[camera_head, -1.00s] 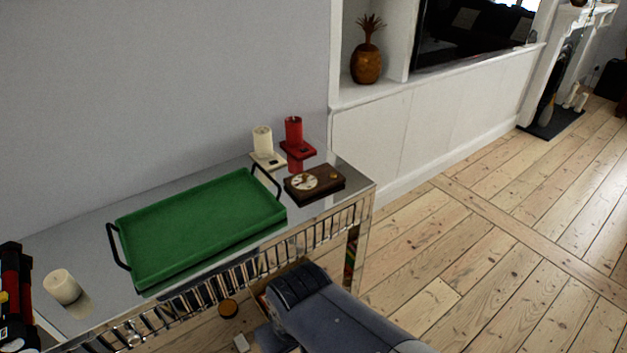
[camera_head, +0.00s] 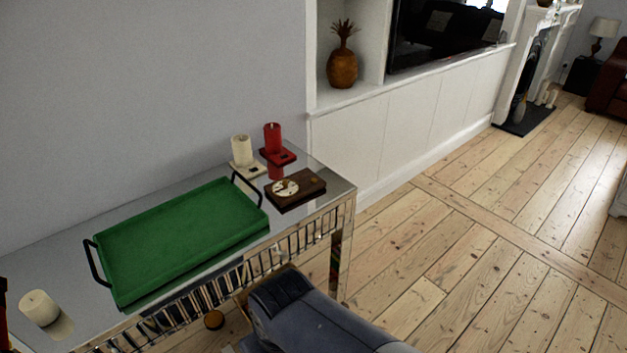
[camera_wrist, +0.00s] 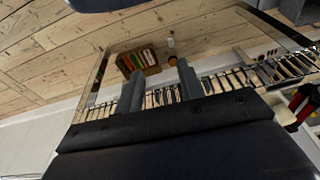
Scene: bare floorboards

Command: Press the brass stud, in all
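A dark wooden box (camera_head: 297,190) with a pale round dial (camera_head: 285,188) lies on the mirrored table's right end in the head view. The small brass stud (camera_head: 314,181) shows on the box's top, right of the dial. My gripper (camera_wrist: 158,82) shows in the wrist view with its two fingers apart and nothing between them. It is away from the box, facing the table's slatted side and the floor. The box and stud are not visible in the wrist view. The head view shows my arm in front of the table, but not the fingertips.
A green tray (camera_head: 180,240) with black handles fills the table's middle. Another candle (camera_head: 39,308) is at the left. A crate of books (camera_wrist: 138,62) shows in the wrist view. Floor at right is clear.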

